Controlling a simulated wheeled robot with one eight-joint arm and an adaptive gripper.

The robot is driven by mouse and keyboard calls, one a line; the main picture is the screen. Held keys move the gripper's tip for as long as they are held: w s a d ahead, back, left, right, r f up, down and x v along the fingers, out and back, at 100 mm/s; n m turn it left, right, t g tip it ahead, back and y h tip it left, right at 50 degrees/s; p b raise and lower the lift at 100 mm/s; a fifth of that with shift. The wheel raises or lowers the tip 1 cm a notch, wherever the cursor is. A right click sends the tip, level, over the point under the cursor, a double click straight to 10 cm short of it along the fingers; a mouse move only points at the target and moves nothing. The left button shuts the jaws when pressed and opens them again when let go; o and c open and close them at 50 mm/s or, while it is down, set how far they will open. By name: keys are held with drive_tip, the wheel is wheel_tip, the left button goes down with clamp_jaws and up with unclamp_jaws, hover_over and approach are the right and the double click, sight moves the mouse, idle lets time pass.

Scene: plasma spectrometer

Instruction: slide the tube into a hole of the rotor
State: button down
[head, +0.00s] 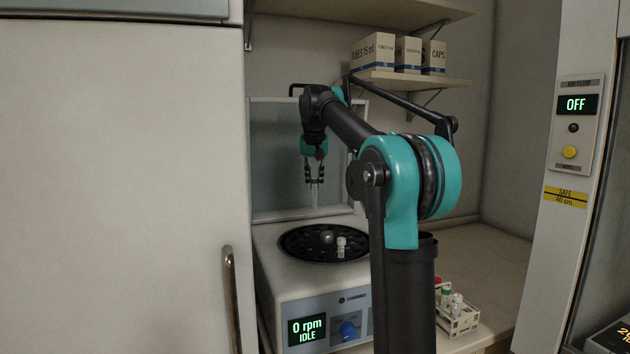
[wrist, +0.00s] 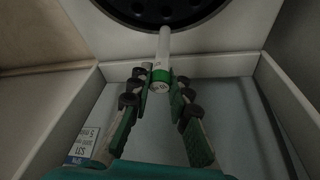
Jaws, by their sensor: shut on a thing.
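My gripper (head: 314,175) is shut on a tube (head: 315,196) with a green cap and a pale body. The tube hangs upright, tip down, above the back part of the rotor (head: 296,250) and apart from it. In the wrist view the green-capped tube (wrist: 161,62) sits between the fingers (wrist: 160,88), its far end pointing toward the dark rotor (wrist: 128,14). The rotor is a black disc with several holes and a central knob (head: 326,237). A white-capped tube (head: 341,245) stands in the rotor toward the front right.
The centrifuge (head: 285,276) has its lid (head: 275,150) raised behind the rotor; its display reads 0 rpm, IDLE. A rack (head: 461,320) with several tubes stands at the right, partly hidden by my arm. Boxes (head: 372,52) sit on a shelf above.

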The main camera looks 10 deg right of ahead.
hover_over(315, 211)
drive_tip(key=shift+w+f, duration=0.15)
drive_tip(key=shift+f, duration=1.05)
drive_tip(key=shift+w+f, duration=0.15)
drive_tip(key=shift+f, duration=1.05)
drive_tip(key=shift+f, duration=0.35)
drive_tip(key=shift+f, duration=1.9)
drive_tip(key=shift+f, duration=0.7)
drive_tip(key=shift+f, duration=0.35)
drive_tip(key=shift+f, duration=0.15)
drive_tip(key=c, duration=1.3)
unclamp_jaws()
drive_tip(key=shift+c, duration=0.2)
